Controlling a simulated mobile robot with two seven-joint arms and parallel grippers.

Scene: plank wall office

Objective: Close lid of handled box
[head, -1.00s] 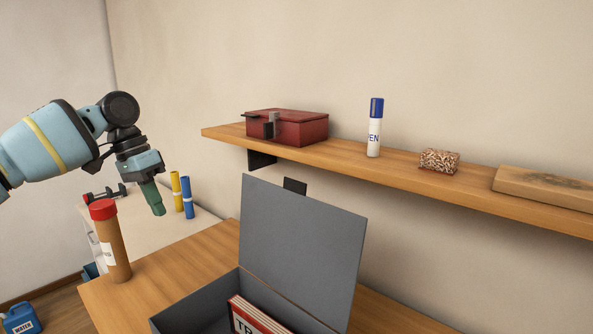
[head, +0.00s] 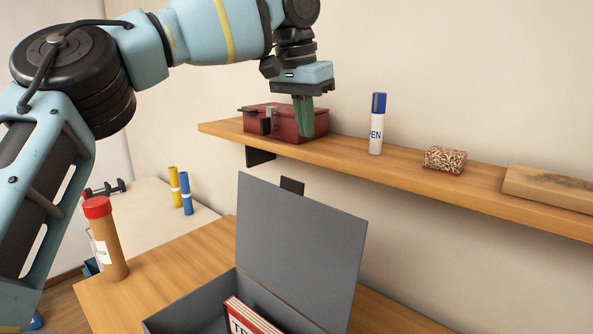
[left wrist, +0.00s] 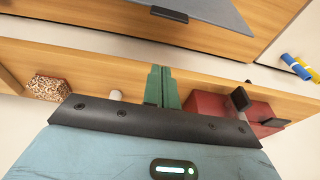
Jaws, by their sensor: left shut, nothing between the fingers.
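A grey box (head: 190,316) stands on the wooden table with its lid (head: 300,245) raised, nearly upright. A black tab (head: 292,186) shows at the lid's top edge. A red and white book lies inside; the box's near part is cut off by the frame. In the left wrist view, part of the grey lid (left wrist: 215,12) and a black handle (left wrist: 169,14) show at the top. My left gripper (head: 304,132) is shut and empty, pointing down above and behind the lid, in front of the red box in the picture. Its green fingers (left wrist: 161,85) also show in the left wrist view. My right gripper is out of view.
A wall shelf (head: 400,173) runs behind the lid, carrying a red box (head: 258,121), a white pen (head: 376,130), a speckled block (head: 444,160) and a wooden board (head: 555,188). A red-capped brown tube (head: 110,245) stands at the table's left.

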